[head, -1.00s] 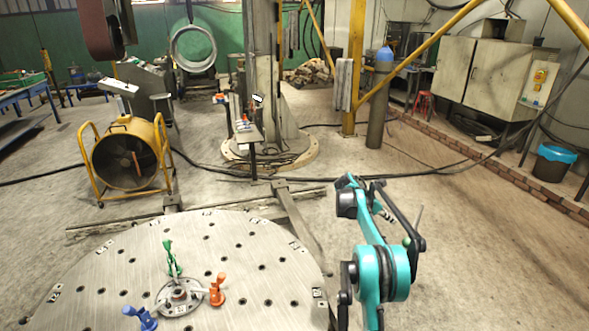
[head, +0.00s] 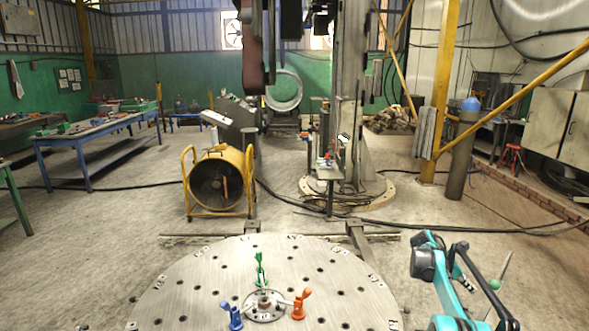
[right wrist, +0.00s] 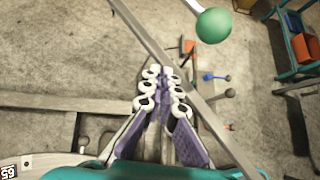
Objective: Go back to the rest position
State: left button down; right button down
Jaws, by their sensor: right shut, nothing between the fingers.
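My right arm, teal and black, shows at the lower right of the head view, beside the right edge of the round plate. In the right wrist view my right gripper (right wrist: 165,78) has its purple-lined fingers with white joints brought together at the tips, with nothing held between them. It is over a background of concrete floor and metal beams. My left gripper and left arm are not in view.
A round holed plate (head: 190,302) carries a flange (head: 265,306) with green, blue and orange clamps. A yellow fan (head: 218,182) and a column (head: 347,110) stand behind. A green ball (right wrist: 214,25) shows near my right gripper. Open floor lies left.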

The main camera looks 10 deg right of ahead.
jog(key=s+a+r+m+t+y, duration=0.15)
jog(key=a+r, duration=0.25)
jog(key=a, duration=0.5)
jog(key=s+a+r+m+t+y, duration=0.1)
jog(key=s+a+r+m+t, duration=0.15)
jog(key=a, duration=0.65)
jog(key=s+a+r+m+t+y, duration=0.1)
jog(key=s+a+r+m+t, duration=0.15)
jog(key=a+r, duration=0.45)
jog(key=s+a+f+m+t+y, duration=0.1)
jog(key=s+a+f+m+y, duration=0.2)
jog(key=s+a, duration=0.7)
jog(key=s+a+f+m+t+y, duration=0.1)
jog(key=s+a+f+m+y, duration=0.2)
jog(key=s+a, duration=0.7)
jog(key=a+f+m, duration=0.2)
jog(key=a+f, duration=0.2)
jog(key=shift+s+a+f+m+t, duration=0.15)
jog(key=shift+s+f+m+t, duration=0.15)
jog(key=shift+m+t, duration=0.05)
